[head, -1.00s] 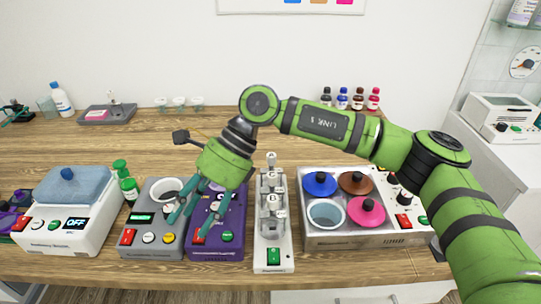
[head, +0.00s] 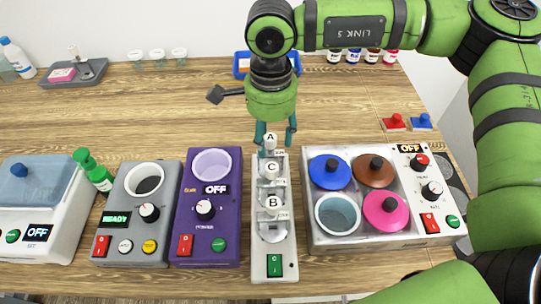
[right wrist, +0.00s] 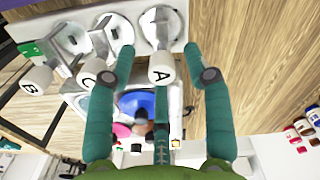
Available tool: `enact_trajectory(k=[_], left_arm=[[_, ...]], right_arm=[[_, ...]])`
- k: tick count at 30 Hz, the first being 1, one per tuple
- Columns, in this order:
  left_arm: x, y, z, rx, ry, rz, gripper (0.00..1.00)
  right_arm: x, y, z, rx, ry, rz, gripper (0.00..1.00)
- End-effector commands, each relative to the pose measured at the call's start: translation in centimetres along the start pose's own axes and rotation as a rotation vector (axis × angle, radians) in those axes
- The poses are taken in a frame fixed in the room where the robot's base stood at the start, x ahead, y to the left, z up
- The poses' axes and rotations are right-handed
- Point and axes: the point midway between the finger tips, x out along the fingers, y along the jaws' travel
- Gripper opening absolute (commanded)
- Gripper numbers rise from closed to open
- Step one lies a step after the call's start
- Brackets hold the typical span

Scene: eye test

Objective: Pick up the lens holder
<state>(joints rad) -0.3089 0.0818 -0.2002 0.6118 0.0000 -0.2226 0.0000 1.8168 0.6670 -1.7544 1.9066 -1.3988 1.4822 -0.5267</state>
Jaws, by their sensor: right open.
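A narrow white base (head: 283,262) with a green button carries three upright pieces with white round knobs marked A (head: 269,141), C (head: 270,171) and B (head: 272,203). They look like lens holders; which one is meant I cannot tell. My right gripper (head: 277,139) is open at the far end of the base, its fingers on either side of knob A. In the right wrist view, knob A (right wrist: 162,69) lies between the open teal fingers (right wrist: 158,50), with no visible grip; knobs C (right wrist: 88,75) and B (right wrist: 37,80) stand left. My left gripper is out of view.
A purple device (head: 210,222) stands close left of the base, a grey device (head: 139,220) beyond it. A silver unit with coloured lids (head: 378,241) stands close right. A blue tray (head: 241,66) lies behind my arm. Wood behind the devices is mostly clear.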

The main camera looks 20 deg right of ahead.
Motion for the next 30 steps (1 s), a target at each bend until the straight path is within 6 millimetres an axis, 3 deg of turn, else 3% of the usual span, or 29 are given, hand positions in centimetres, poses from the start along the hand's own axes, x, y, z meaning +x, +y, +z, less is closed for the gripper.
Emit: enact_trajectory(k=[6, 12, 13, 16, 17, 30], left_arm=[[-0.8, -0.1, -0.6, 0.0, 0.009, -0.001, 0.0], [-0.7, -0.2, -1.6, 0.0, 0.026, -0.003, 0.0], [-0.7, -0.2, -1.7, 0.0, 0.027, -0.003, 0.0], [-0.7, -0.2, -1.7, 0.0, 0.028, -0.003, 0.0], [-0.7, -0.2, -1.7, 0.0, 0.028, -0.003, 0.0], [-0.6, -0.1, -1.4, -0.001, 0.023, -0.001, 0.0]], right_arm=[[2.1, 0.0, 0.0, 0.0, -0.001, 0.0, 0.51], [2.3, 0.0, 0.0, 0.0, -0.002, -0.001, 0.51], [2.3, 0.0, 0.0, 0.0, -0.002, -0.001, 0.47], [2.3, 0.0, 0.0, 0.0, -0.002, -0.001, 0.07], [2.3, 0.0, 0.0, 0.0, -0.002, -0.001, 0.0], [2.1, -0.1, 0.0, 0.001, -0.002, -0.002, 0.0]])
